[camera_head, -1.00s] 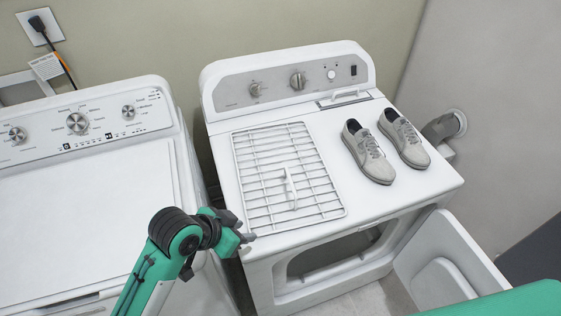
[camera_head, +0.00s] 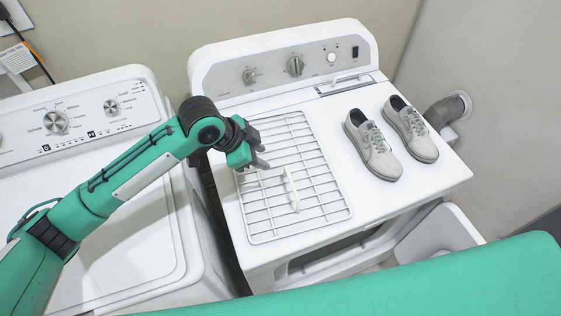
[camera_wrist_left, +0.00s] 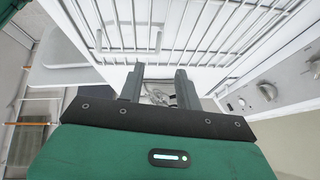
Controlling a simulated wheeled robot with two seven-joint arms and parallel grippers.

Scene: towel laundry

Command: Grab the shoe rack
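The shoe rack (camera_head: 270,218) is a white wire grid lying flat on top of the dryer, with a white handle (camera_head: 291,190) standing up near its middle. The rack also shows at the top of the left wrist view (camera_wrist_left: 205,30), with its handle (camera_wrist_left: 158,40) just beyond the fingers. My left gripper (camera_head: 262,160) is over the rack's upper left part, to the upper left of the handle. In the left wrist view its two fingers (camera_wrist_left: 158,80) are apart with nothing held between them. My right gripper is not in view.
A pair of grey shoes (camera_head: 374,150) stands on the dryer top (camera_head: 424,185), right of the rack. The dryer's control panel (camera_head: 300,65) rises behind. The dryer door (camera_head: 440,232) hangs open in front. A washer (camera_head: 110,220) stands left. A green part of my body crosses the lower right.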

